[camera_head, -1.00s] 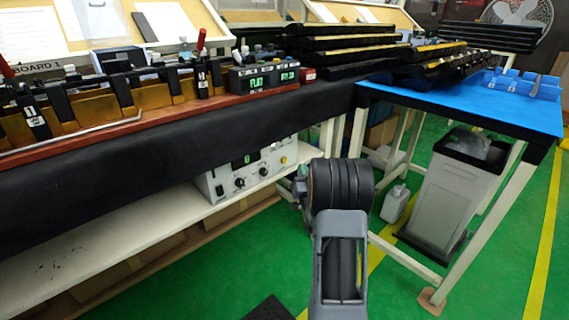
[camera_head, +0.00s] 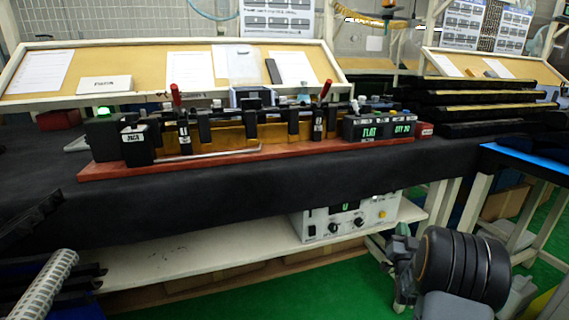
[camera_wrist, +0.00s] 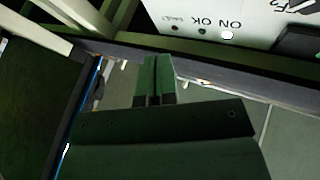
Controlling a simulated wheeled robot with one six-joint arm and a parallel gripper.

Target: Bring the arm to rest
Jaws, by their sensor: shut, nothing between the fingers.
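My gripper (camera_wrist: 153,80) shows in the wrist view with its two fingers together and nothing between them. It points at open space below a white panel with the letters "ON OK" (camera_wrist: 225,18). In the head view my arm is at the lower right, in front of the bench's right end and below the bench top. The fingers cannot be made out in the head view.
The black-draped bench (camera_head: 230,185) carries a red-based clip fixture (camera_head: 240,150). A white control box (camera_head: 345,217) stands on the shelf below. Black trim strips (camera_head: 480,112) are stacked at the right, beside a blue-topped table (camera_head: 530,155). Green floor shows below.

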